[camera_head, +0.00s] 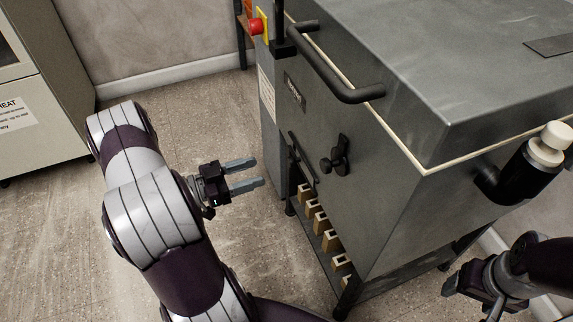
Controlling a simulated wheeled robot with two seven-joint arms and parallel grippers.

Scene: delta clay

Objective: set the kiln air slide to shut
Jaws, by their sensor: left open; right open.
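The grey metal kiln (385,185) stands at centre right with its lid down. Low on its left-facing side is a dark slotted bar (303,165), and beside it a black knob and plate (337,160); I cannot tell for sure which is the air slide or how it is set. My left gripper (250,174) is open and empty, left of the kiln, its fingers pointing at that side with a gap between.
A black bar handle (335,75) juts from the lid. A dark pipe with a pale cap (532,160) sticks out at right. Several tan blocks (320,222) sit under the kiln. A red button (255,26) is behind. A cabinet (40,80) stands at left; floor between is clear.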

